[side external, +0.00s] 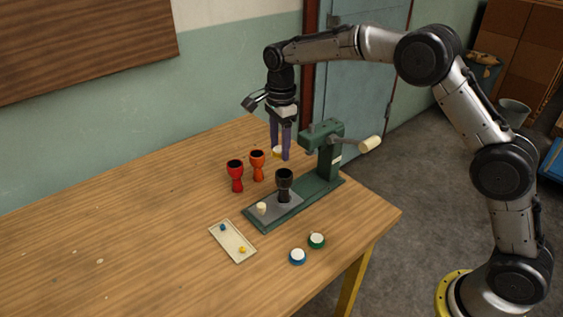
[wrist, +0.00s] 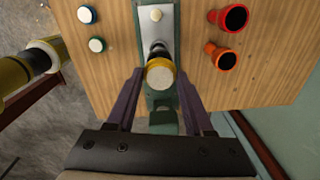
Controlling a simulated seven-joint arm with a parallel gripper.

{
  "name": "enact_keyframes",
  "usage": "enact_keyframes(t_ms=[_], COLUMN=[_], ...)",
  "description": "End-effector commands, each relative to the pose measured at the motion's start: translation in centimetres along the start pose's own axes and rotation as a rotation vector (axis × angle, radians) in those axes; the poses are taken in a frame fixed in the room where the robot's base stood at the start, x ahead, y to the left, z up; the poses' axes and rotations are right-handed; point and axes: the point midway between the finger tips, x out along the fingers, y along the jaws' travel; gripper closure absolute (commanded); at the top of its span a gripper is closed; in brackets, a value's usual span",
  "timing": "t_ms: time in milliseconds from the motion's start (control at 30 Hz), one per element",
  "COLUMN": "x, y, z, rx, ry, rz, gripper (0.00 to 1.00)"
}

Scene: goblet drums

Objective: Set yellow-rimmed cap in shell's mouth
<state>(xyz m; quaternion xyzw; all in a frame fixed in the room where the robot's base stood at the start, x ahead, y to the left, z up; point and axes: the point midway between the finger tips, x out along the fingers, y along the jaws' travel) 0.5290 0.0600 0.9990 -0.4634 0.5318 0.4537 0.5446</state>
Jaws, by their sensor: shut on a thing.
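My gripper (side external: 280,154) is shut on the yellow-rimmed cap, which has a pale cream face. The yellow-rimmed cap (side external: 277,152) hangs between the fingertips, well above the table. In the wrist view the cap (wrist: 160,75) sits between the two fingers. The shell (side external: 284,182) is a black goblet standing upright on the grey plate of the green press, below and in front of my gripper in the side view. In the wrist view the shell (wrist: 158,48) shows just past the cap, which partly hides it.
A green press (side external: 328,150) with a cream-handled lever stands beside the shell. Red (side external: 236,176) and orange (side external: 257,166) goblets stand to its left. Blue-rimmed (side external: 297,257) and green-rimmed (side external: 317,240) caps lie in front. A tray (side external: 238,252) holds small pieces. The table's left is mostly clear.

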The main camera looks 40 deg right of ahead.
Motion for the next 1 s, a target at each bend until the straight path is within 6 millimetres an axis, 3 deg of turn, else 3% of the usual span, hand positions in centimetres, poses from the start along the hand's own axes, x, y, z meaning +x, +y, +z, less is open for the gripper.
enact_keyframes(t_ms=[200, 1000], x=[1.2, 6.1], y=[-0.3, -0.1], z=[-1.5, -1.5], rx=[0.029, 0.027], ry=[0.005, 0.005], rz=[0.018, 0.018], gripper=[0.99, 0.99])
